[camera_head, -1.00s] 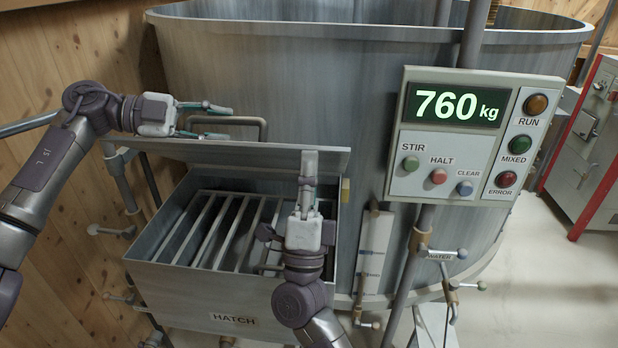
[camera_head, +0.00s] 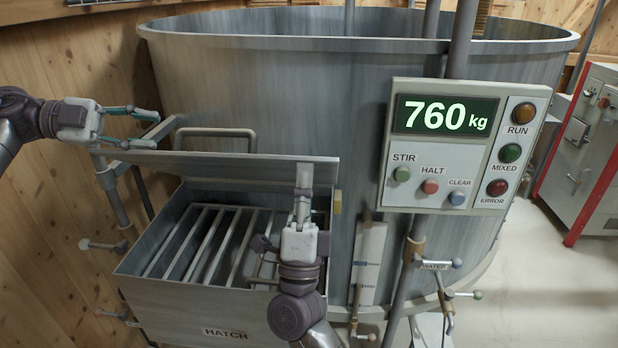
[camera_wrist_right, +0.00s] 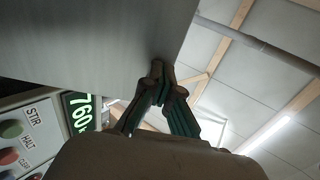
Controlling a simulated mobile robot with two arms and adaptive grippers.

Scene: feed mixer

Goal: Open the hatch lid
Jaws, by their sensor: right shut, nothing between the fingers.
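The grey hatch lid (camera_head: 230,166) stands raised along the back of the hatch box (camera_head: 185,297), with its bar handle (camera_head: 215,133) on top. The box is open and shows a slatted grate (camera_head: 215,240). My left gripper (camera_head: 143,127) is open and empty, left of the handle and apart from it. My right gripper (camera_head: 303,172) is shut with nothing in it, upright in front of the lid's right end. In the right wrist view its closed fingertips (camera_wrist_right: 165,75) are at the edge of the lid (camera_wrist_right: 90,40); whether they touch it is unclear.
The large mixer tank (camera_head: 270,90) stands behind the hatch. A control panel (camera_head: 455,150) reading 760 kg is to the right, with pipes and valves (camera_head: 440,265) below it. A wooden wall (camera_head: 50,230) is on the left. Open floor (camera_head: 560,290) lies at the right.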

